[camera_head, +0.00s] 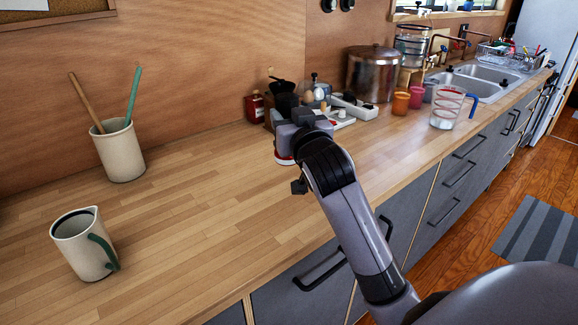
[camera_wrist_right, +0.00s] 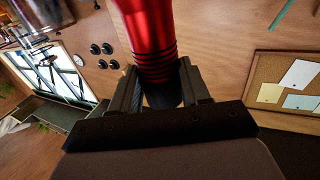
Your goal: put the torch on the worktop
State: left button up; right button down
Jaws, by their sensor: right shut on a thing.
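The torch (camera_wrist_right: 150,35) is red with dark ribbed rings and a dark lower end, seen in the right wrist view. My right gripper (camera_wrist_right: 162,88) is shut on it, with one finger on each side of the dark end. In the head view my right gripper (camera_head: 290,138) is over the wooden worktop (camera_head: 205,215), near its middle. A small red and white edge (camera_head: 284,159) shows just below the gripper; most of the torch is hidden there by the gripper and wrist. I cannot tell whether it touches the worktop. My left gripper is not in view.
A cream jug with a green handle (camera_head: 82,245) and a cream pot with two sticks (camera_head: 119,152) stand at left. The worktop's left middle is clear.

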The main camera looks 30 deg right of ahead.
aim_at(290, 163)
notch_tip(290, 163, down, 10)
jog(key=shift+f+b, duration=0.1)
jog(key=shift+b, duration=0.4)
jog(key=shift+f, duration=0.2)
jog(key=c, duration=0.5)
grip_release()
jog(key=shift+r, duration=0.2)
jog(key=b+v, duration=0.1)
jog(key=v, duration=1.1)
